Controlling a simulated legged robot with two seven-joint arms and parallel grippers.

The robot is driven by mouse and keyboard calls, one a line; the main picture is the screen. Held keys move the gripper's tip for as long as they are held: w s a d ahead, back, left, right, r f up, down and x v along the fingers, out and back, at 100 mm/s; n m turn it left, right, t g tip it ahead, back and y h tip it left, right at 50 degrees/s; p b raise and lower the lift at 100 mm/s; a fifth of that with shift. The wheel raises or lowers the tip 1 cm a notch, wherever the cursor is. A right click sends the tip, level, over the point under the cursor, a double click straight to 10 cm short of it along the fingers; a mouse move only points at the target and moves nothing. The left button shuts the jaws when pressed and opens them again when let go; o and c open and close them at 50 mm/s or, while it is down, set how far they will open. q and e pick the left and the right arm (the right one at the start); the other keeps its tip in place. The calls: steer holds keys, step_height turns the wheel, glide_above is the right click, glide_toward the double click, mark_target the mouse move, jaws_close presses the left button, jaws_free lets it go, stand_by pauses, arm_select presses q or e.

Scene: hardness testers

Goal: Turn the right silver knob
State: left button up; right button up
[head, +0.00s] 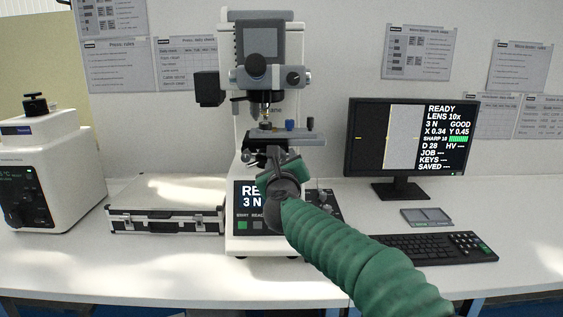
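The hardness tester (240,150) is a white machine standing upright at the middle of the desk. My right arm comes in from the lower right in a green sleeve. My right gripper (281,160) is in front of the tester's column, just below the stage (285,139) and well below the silver knob. My wrist hides most of the fingers, so I cannot tell whether they are open or touch anything. My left gripper is not in view.
A blue knob (290,124) sits on the stage. The tester's front panel (246,200) is partly hidden by my arm. A silver case (166,206) lies left, with a white machine (45,165) beyond. A monitor (411,150) and keyboard (430,248) stand right.

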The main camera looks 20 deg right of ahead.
steer(key=shift+s+r, duration=0.15)
steer(key=shift+s, duration=0.05)
steer(key=v, duration=1.6)
steer(key=shift+s, duration=0.2)
steer(key=shift+a, duration=0.15)
